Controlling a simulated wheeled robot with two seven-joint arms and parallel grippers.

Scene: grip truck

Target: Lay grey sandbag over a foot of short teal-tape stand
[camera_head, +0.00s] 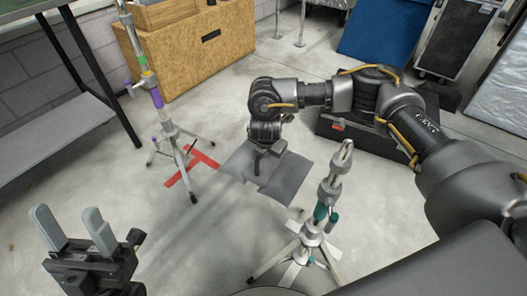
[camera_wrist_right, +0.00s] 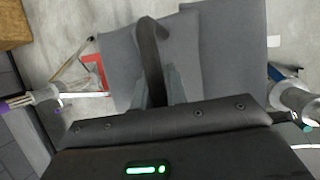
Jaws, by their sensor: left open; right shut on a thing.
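The grey sandbag (camera_head: 284,178) hangs as two flat panels below my right gripper (camera_head: 266,148), left of and behind the short teal-tape stand. In the right wrist view the sandbag (camera_wrist_right: 225,50) fills the middle, with its dark strap (camera_wrist_right: 151,50) running between the fingers; my right gripper is shut on it. The short stand (camera_head: 329,192) is upright, with teal tape (camera_head: 320,212) on its column and splayed feet (camera_head: 257,276) on the floor. Part of its base is hidden at the lower edge. My left gripper (camera_head: 67,212) is open and empty at lower left.
A taller stand (camera_head: 156,96) with purple tape stands at left, beside a red tape mark (camera_head: 192,166) on the floor. A wooden crate (camera_head: 190,55) and a dark case (camera_head: 345,130) stand behind.

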